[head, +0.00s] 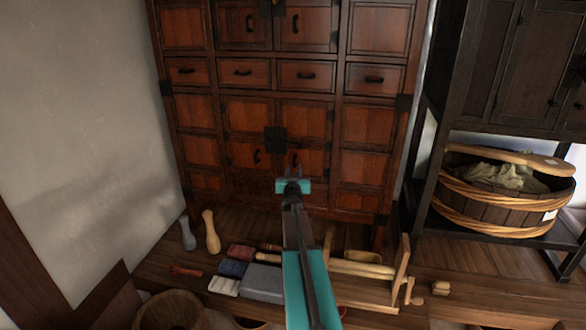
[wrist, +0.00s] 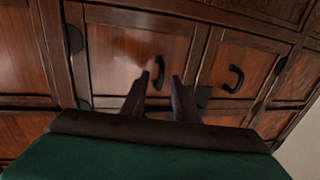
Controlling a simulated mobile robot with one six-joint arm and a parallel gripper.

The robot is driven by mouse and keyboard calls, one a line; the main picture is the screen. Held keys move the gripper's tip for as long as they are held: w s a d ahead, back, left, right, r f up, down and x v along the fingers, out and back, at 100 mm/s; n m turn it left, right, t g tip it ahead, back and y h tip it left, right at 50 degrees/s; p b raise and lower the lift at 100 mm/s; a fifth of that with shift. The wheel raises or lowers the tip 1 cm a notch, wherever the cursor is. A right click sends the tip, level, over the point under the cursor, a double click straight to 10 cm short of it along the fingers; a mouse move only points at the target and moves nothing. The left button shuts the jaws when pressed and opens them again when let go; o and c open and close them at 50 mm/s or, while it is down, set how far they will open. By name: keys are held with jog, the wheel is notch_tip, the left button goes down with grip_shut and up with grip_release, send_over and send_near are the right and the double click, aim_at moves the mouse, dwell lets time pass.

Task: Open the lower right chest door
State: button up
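The tall reddish-brown wooden chest stands ahead in the head view. Its lower right door (head: 306,122) looks closed, flush beside the lower left door (head: 246,118). My gripper (head: 293,171) is in front of the lower part of the right door and hides some of it. In the wrist view, which seems turned over, the right door (wrist: 112,62) is on the left. Its dark curved handle (wrist: 160,72) shows just beyond and between the two fingertips of my gripper (wrist: 162,82). The fingers are apart, with nothing held. I cannot tell whether they touch the handle.
The left door's handle (wrist: 234,78) is close beside. Below my arm lie a grey block (head: 262,283), cloths, wooden tools and a wooden rack (head: 366,268). A dark shelf with a wooden tub (head: 490,207) stands right. A pale wall (head: 75,110) is left.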

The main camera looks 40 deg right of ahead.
jog(key=shift+x, duration=0.9)
grip_shut()
jog(key=shift+a, duration=0.15)
